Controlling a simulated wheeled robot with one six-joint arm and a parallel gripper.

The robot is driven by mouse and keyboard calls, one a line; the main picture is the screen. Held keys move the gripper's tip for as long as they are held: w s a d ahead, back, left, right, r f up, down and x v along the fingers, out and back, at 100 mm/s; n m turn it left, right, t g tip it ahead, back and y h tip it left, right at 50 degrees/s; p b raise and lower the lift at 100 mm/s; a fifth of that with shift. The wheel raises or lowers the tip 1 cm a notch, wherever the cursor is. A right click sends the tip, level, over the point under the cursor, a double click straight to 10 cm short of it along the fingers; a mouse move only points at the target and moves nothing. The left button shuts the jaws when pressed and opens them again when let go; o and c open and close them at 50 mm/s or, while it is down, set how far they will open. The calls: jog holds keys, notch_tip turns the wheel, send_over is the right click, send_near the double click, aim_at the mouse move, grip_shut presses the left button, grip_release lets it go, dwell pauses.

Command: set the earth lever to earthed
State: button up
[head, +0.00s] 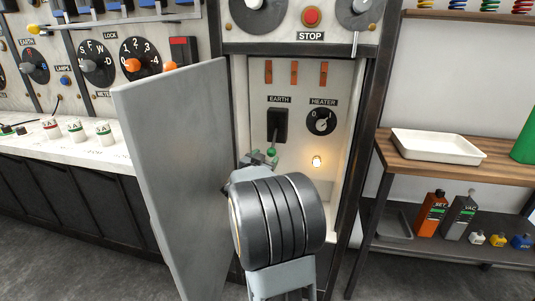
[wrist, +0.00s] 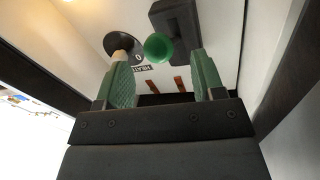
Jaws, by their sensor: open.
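The earth lever (head: 278,125) is a black housing under the EARTH label inside the open cabinet. Its green knob (head: 271,152) hangs at the lower end, so the handle points down. In the wrist view the black housing (wrist: 177,18) shows at the top, with the round green knob (wrist: 159,46) in front of it. My gripper (head: 260,161) is open, just below the knob in the head view. In the wrist view the knob appears between the two green fingertips, with a gap on both sides. I cannot tell whether it lies within their depth. My wrist hides the cabinet's lower part.
The heater dial (head: 321,121) sits right of the lever, and a lit lamp (head: 317,161) glows below it. The cabinet door (head: 180,170) stands open on the left. The cabinet's right post (head: 366,140) is close to my arm. A shelf with a white tray (head: 437,147) stands right.

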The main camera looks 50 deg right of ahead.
aim_at(270, 155)
jog(key=shift+b+x, duration=0.55)
jog(key=shift+x, duration=2)
jog(key=shift+s, duration=0.15)
grip_shut()
